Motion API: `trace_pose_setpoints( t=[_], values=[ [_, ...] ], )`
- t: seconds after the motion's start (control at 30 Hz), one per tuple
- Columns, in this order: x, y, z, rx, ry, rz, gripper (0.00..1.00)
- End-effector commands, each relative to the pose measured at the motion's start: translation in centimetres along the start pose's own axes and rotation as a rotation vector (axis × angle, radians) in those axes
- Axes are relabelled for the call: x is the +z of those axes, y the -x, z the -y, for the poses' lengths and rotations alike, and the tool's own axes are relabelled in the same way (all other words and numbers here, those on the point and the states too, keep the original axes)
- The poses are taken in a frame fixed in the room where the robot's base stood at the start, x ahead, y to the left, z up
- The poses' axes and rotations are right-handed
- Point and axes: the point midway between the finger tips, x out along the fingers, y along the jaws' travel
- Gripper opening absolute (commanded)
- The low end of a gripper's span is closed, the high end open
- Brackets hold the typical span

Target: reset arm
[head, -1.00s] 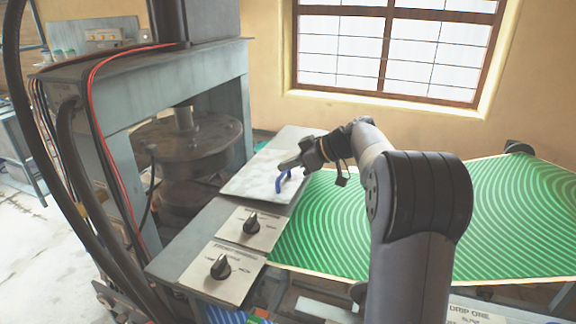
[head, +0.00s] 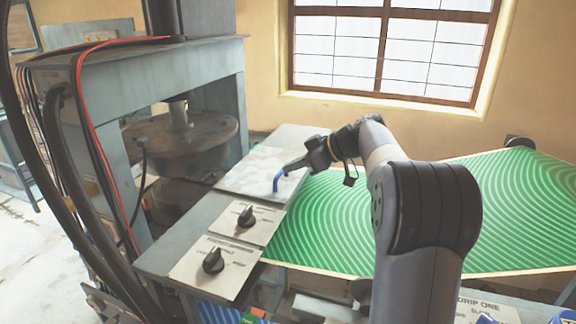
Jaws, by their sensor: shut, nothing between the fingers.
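My arm reaches in from the lower right, and my gripper (head: 279,180) hangs over the pale metal plate (head: 248,174) on the bench beside the press. Part of the bench behind my gripper is hidden by my arm.
Two panels with black knobs (head: 246,216) (head: 213,261) lie on the near bench. A green striped board (head: 520,210) spreads to the right, partly behind my arm. Black hoses and red cables run along the press's left side. A window is in the back wall.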

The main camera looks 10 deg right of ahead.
Motion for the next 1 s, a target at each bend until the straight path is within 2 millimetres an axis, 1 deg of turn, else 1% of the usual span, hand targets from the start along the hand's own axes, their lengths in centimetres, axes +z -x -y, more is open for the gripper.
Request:
trace_pose_setpoints(
  t=[0.03, 0.2, 0.3, 0.43, 0.53, 0.63, 0.9, 1.0],
  values=[
    [-0.1, 1.1, 0.0, 0.005, 0.004, -0.003, 0.00],
    [-0.4, 4.7, 0.0, 0.010, 0.007, -0.007, 0.00],
    [-0.5, 6.6, 0.0, 0.010, 0.009, -0.009, 0.00],
    [-0.7, 8.4, 0.1, 0.010, 0.011, -0.012, 0.00],
    [-0.7, 9.2, 0.1, 0.009, 0.011, -0.012, 0.00],
    [-0.8, 9.5, 0.2, 0.008, 0.012, -0.012, 0.00],
    [-0.8, 9.5, 0.2, 0.008, 0.012, -0.013, 0.00],
    [-0.8, 9.1, 0.2, 0.007, 0.011, -0.012, 0.00]
  ],
)
